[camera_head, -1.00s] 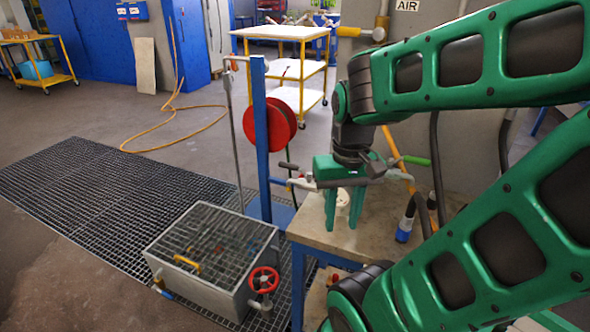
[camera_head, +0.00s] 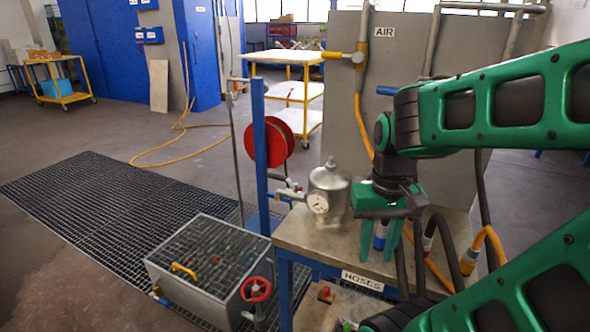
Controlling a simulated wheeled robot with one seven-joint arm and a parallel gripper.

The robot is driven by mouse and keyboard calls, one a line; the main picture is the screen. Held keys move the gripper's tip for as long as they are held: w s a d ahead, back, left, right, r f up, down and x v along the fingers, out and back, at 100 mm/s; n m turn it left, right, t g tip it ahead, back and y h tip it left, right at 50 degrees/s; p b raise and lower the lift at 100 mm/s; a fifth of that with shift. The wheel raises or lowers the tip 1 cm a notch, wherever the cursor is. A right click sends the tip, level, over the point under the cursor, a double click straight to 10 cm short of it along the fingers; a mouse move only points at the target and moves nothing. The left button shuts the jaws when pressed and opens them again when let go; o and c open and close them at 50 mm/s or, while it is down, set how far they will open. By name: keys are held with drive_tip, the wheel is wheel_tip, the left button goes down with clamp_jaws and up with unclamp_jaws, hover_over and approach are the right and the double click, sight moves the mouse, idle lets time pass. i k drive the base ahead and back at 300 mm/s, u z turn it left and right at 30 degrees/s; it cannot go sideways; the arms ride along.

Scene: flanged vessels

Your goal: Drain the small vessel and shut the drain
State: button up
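A small silver vessel (camera_head: 328,182) with a domed top and a round pressure gauge (camera_head: 318,203) stands upright on the bench (camera_head: 335,243). A blue hose coupling (camera_head: 380,236) shows behind or between the fingers; I cannot tell which. The valve's exact setting is too small to read.
A grated metal tank (camera_head: 205,262) with a red handwheel (camera_head: 256,289) stands on the floor grating (camera_head: 90,215) at left. A red hose reel (camera_head: 279,143) hangs on the blue post (camera_head: 260,150). Black and orange hoses crowd the bench's right side, by the AIR panel (camera_head: 410,85).

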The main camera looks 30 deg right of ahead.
sight(278, 177)
drive_tip(key=z, duration=1.5)
drive_tip(key=k, duration=0.55)
drive_tip(key=u, duration=1.3)
drive_tip(key=i, duration=1)
